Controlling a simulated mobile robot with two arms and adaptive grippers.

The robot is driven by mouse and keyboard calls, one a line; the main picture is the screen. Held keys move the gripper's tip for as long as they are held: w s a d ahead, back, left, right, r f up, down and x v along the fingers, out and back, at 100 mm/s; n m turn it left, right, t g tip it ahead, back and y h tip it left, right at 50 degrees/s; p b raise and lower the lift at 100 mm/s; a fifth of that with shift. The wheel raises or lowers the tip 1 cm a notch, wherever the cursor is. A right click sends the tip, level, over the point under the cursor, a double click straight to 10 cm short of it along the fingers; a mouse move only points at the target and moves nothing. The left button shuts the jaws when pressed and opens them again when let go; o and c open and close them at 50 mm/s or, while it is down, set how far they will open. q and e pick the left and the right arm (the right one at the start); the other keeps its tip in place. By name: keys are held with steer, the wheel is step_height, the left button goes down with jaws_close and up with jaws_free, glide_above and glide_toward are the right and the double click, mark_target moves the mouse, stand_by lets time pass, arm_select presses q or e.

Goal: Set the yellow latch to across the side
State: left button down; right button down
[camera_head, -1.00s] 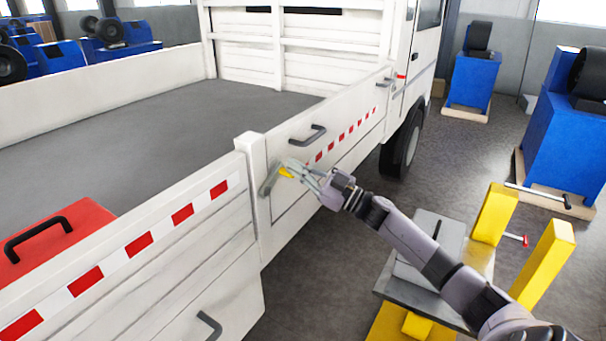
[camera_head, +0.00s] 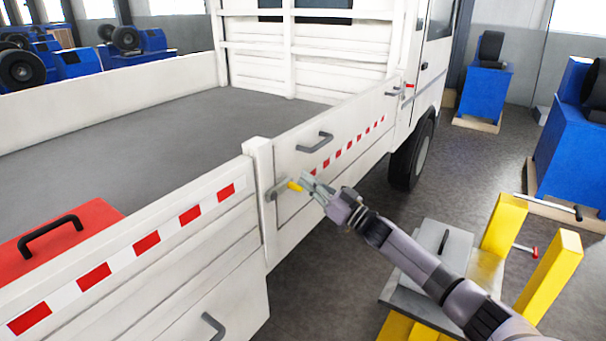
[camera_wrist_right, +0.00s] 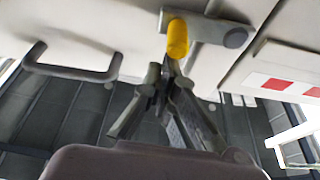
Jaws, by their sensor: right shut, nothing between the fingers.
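The yellow latch is a grey lever with a yellow grip (camera_head: 294,186), mounted on the outer side of the white truck bed by the post. Its lever points right, roughly along the side panel. In the right wrist view, the yellow grip (camera_wrist_right: 177,40) shows at the top, and the grey lever (camera_wrist_right: 208,28) runs roughly parallel to the red-and-white stripe. My right gripper (camera_head: 307,182) is shut and empty, with its fingertips (camera_wrist_right: 165,70) right by the yellow grip. I cannot tell whether they touch. My left gripper is not in view.
The white side panel (camera_head: 285,160) carries a grey handle (camera_head: 315,143) above the latch. A white post (camera_head: 259,195) stands just left of the latch. A red box (camera_head: 90,212) sits in the bed. A yellow-and-grey stand (camera_head: 440,262) is below my right arm.

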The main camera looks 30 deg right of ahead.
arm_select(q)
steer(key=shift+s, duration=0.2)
